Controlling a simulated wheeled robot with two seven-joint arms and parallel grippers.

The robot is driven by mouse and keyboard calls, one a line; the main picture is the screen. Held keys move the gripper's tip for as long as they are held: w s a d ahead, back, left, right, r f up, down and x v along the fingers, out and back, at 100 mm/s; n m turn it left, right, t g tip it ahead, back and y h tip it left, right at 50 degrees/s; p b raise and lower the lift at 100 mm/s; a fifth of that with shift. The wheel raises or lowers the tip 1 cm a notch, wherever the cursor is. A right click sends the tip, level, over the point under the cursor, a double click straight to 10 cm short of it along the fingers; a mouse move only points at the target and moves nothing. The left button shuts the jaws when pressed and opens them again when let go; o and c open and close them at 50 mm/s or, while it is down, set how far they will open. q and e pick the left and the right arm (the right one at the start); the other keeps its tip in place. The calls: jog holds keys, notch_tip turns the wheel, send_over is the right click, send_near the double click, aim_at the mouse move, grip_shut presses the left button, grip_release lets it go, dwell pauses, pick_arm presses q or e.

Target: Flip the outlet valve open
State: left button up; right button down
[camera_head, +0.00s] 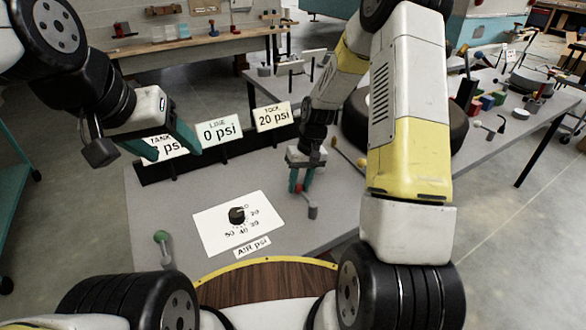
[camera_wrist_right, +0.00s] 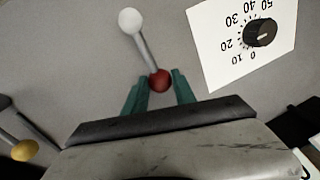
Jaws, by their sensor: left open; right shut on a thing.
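A valve lever with a red knob (camera_wrist_right: 159,80) and a pale rod leading to a round white end (camera_wrist_right: 130,20) shows in the right wrist view. My right gripper (camera_wrist_right: 158,88) is shut on the red knob, its teal fingers on either side. In the head view the right gripper (camera_head: 298,186) reaches down to this lever, whose grey post (camera_head: 312,211) stands at the bench's right front. No label on the lever is readable, so I cannot tell its name. My left gripper (camera_head: 172,143) is open and empty, in front of the gauge signs at the left.
A dial card (camera_head: 228,217) lies mid-bench, with a green-knobbed lever (camera_head: 161,238) to its left. The LINE sign (camera_head: 218,131) reads 0 psi; the right sign (camera_head: 272,117) reads 20 psi. A yellow-knobbed lever (camera_wrist_right: 24,150) is nearby.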

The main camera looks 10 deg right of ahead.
jog(key=d+m, duration=0.3)
jog(key=m, duration=0.1)
jog(key=shift+w+t, duration=0.25)
jog(key=shift+t, duration=0.15)
jog(key=d+m, duration=0.2)
jog(key=m, duration=0.1)
jog(key=shift+s+d+m+t, duration=0.2)
jog(key=shift+m+t, duration=0.1)
jog(key=d+m, duration=0.1)
jog(key=s+d+m, duration=0.1)
jog(key=m, duration=0.1)
jog(key=shift+d+t+h, duration=0.15)
jog(key=shift+t+h, duration=0.15)
jog(key=shift+s+d+m+h, duration=0.15)
jog(key=shift+s+d+m, duration=0.4)
jog(key=shift+m, duration=0.6)
jog(key=shift+s+d+m+h, duration=0.15)
jog(key=shift+s+d+m, duration=0.4)
jog(key=shift+m, duration=0.6)
jog(key=c, duration=1)
grip_release()
jog(key=shift+c, duration=0.2)
